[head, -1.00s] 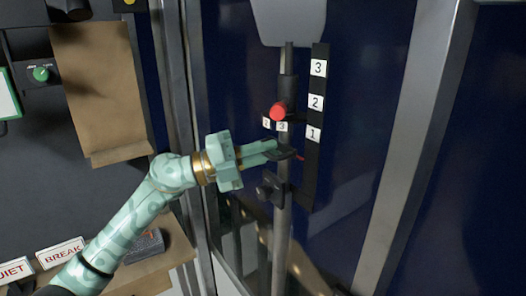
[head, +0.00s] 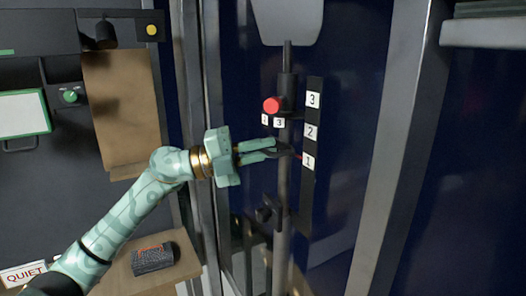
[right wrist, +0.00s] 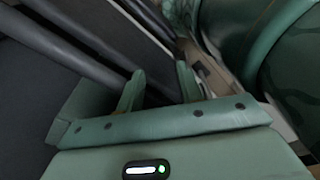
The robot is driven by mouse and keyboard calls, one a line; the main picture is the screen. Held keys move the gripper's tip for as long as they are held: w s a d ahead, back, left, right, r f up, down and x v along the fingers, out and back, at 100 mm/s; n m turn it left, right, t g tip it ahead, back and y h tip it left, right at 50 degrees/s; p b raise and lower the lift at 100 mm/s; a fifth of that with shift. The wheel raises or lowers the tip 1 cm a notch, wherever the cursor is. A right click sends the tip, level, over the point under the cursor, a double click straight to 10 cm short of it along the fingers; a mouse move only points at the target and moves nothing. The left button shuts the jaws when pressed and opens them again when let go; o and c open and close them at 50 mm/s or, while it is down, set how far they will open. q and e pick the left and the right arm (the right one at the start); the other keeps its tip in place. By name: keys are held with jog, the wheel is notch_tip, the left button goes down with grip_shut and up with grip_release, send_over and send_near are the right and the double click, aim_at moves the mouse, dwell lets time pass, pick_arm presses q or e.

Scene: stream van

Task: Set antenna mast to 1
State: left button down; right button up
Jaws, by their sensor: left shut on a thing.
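The antenna mast is an upright grey pole (head: 282,185) with a dark collar (head: 288,92) and a pale panel (head: 288,20) at its top. Beside it stands a black scale strip (head: 306,190) marked 3, 2 and 1 from top to bottom. A thin red pointer (head: 298,155) is about level with the 1 label (head: 308,162), slightly above its middle. My left gripper (head: 274,149) is shut on the dark mast handle (head: 285,149), which its fingers partly hide. My right gripper (right wrist: 160,88) has its fingers apart, with nothing visibly held.
A red knob (head: 271,105) sits on the collar, above small labels 1 and 3. A black clamp (head: 265,213) is lower on the pole. A metal post (head: 372,190) stands to the right. A dark box (head: 152,258) lies on the wooden shelf at lower left.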

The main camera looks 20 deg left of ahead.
pick_arm(q)
jog(key=c, duration=1.5)
grip_release()
jog(key=shift+c, duration=0.2)
jog(key=shift+o, duration=0.2)
jog(key=shift+f, duration=0.1)
pick_arm(e)
jog(key=shift+d, duration=0.4)
pick_arm(q)
jog(key=shift+a, duration=0.1)
pick_arm(e)
jog(key=shift+d, duration=0.1)
